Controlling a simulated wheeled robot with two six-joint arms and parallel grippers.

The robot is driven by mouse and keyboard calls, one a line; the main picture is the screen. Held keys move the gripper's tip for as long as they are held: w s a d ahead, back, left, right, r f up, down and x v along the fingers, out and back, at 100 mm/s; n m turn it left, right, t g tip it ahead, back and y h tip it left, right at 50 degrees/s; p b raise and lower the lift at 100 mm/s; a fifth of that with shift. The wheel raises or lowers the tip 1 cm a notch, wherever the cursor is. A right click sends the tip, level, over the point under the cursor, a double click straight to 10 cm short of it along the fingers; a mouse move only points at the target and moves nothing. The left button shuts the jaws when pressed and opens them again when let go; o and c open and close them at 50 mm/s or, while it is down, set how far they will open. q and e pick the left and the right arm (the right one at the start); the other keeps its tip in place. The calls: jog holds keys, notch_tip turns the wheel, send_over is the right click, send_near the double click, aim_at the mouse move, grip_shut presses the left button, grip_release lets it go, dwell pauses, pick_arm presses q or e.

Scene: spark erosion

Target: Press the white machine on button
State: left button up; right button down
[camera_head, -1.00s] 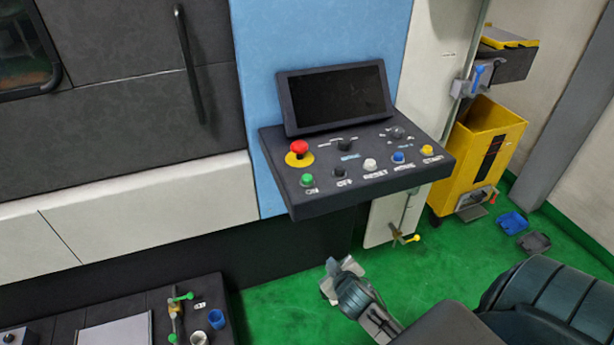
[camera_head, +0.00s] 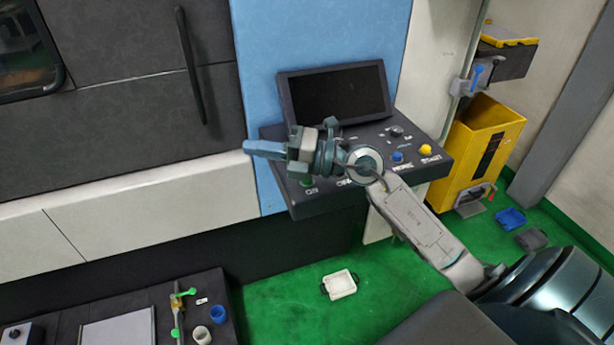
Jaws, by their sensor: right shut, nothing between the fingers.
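The dark control panel (camera_head: 432,172) juts out from the machine's blue face, below a black screen (camera_head: 335,95). The green button (camera_head: 307,181), with a label reading ON, shows partly at the panel's front left. My right gripper (camera_head: 263,150) is shut and empty. Its fingers point left over the panel's left edge, above and left of the green button in the picture. The wrist and forearm cover the red emergency button, the white button and much of the front row. Whether the gripper touches the panel cannot be told. My left gripper is not in view.
A blue button (camera_head: 397,156) and a yellow button (camera_head: 426,149) stay uncovered at the panel's right. A yellow bin (camera_head: 472,150) stands right of it. A white tray (camera_head: 341,284) lies on the green floor. A dark table (camera_head: 236,318) with small items is lower left.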

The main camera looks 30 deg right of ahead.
jog(key=w+d+f+g+h, duration=0.2)
jog(key=d+h, duration=0.3)
jog(key=d, duration=0.2)
jog(key=w+d+f+g+h, duration=0.1)
jog(key=w+d+f+h, duration=0.1)
jog(key=d+h, duration=0.4)
jog(key=shift+w+d+f+g, duration=0.15)
jog(key=shift+d+f+g, duration=0.25)
jog(key=shift+d+f, duration=0.3)
jog(key=shift+d, duration=0.1)
notch_tip(320, 180, down, 7)
jog(key=b, duration=0.5)
jog(key=shift+f, duration=0.15)
jog(key=shift+f+b, duration=0.6)
jog(key=shift+f, duration=0.1)
jog(key=shift+f+b, duration=0.4)
jog(key=shift+b, duration=0.05)
